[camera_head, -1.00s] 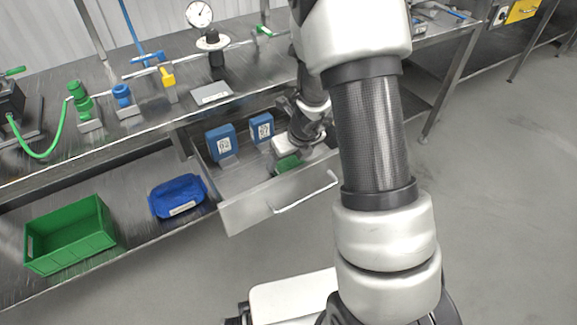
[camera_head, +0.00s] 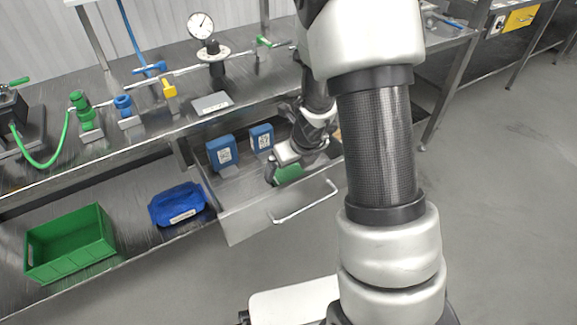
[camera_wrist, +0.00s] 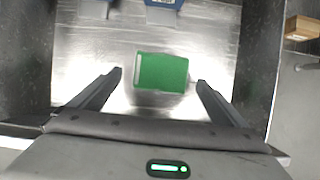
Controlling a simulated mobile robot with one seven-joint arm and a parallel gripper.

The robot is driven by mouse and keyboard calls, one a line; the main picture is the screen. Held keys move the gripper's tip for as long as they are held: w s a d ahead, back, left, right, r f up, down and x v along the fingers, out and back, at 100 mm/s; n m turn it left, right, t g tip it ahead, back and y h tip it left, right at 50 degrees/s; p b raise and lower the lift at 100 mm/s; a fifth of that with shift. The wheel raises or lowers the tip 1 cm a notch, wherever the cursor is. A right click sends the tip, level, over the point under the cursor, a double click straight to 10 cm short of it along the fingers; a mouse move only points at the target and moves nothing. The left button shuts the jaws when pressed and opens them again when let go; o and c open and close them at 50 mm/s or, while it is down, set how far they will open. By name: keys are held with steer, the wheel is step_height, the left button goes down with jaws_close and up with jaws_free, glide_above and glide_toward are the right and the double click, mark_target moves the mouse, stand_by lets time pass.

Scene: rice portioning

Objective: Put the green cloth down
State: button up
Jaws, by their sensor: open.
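The green cloth (camera_wrist: 162,72) lies flat as a folded rectangle on the metal floor of the open drawer (camera_head: 250,222). It also shows in the head view (camera_head: 289,173), partly covered by my gripper. In the wrist view my gripper (camera_wrist: 159,80) is open, with one finger on each side of the cloth and a gap to both. Whether the fingertips are level with the cloth or above it, I cannot tell. In the head view my gripper (camera_head: 272,174) is over the right part of the drawer.
Two blue boxes with labels (camera_head: 221,152) (camera_head: 261,138) stand at the drawer's back. A blue bag (camera_head: 177,205) and a green crate (camera_head: 70,246) sit on the lower shelf to the left. In the wrist view a brown block (camera_wrist: 301,28) lies outside the drawer's right wall.

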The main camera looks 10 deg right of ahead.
steer(key=s+a+r+n+y+p, duration=0.15)
steer(key=s+r+n, duration=0.3)
steer(key=r, duration=0.45)
steer(key=s+a+r+n+t+p, duration=0.1)
steer(key=s+a+r+n+p, duration=0.15)
steer(key=r+n, duration=0.55)
steer(key=s+a+r+n+y+p, duration=0.1)
steer(key=s+a+r+n+p, duration=0.2)
steer(key=r, duration=0.8)
steer(key=s+d+r+n+h, duration=0.2)
steer(key=s+d+r+n, duration=0.15)
steer(key=s+n, duration=0.4)
steer(key=s+d+r+n+h, duration=0.25)
steer(key=s+r+n, duration=0.25)
steer(key=n, duration=0.5)
step_height(320, 180, up, 11)
steer(key=p, duration=1.2)
steer(key=shift+d+r+y, duration=0.15)
steer(key=shift+r+y, duration=0.05)
steer(key=shift+y, duration=0.2)
steer(key=shift+o, duration=0.5)
